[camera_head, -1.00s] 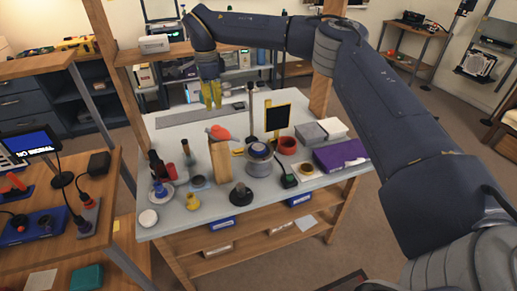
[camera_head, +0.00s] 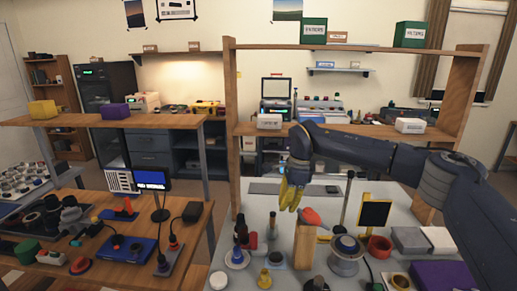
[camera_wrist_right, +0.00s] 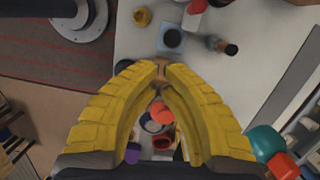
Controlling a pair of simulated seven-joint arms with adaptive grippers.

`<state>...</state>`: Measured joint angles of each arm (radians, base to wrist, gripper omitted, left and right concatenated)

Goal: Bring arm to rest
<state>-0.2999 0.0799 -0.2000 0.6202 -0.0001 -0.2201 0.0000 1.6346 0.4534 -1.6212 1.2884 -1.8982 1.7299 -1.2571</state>
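My right arm reaches in from the right in the head view. Its yellow-fingered gripper (camera_head: 291,195) hangs pointing down above the back part of the grey workbench (camera_head: 405,215). In the right wrist view the two yellow fingers (camera_wrist_right: 159,78) bow outward and come together at their tips, with nothing visible held between them. A wooden block (camera_head: 304,246) with an orange-red piece (camera_head: 310,216) on top stands nearer to me than the gripper. My left gripper is not in view.
A lens-like ring part (camera_head: 346,255), red bowl (camera_head: 379,247), black panel with yellow frame (camera_head: 374,214) and purple box (camera_head: 443,276) crowd the bench. A wooden shelf frame (camera_head: 232,140) rises behind. A side table (camera_head: 197,215) with devices stands left.

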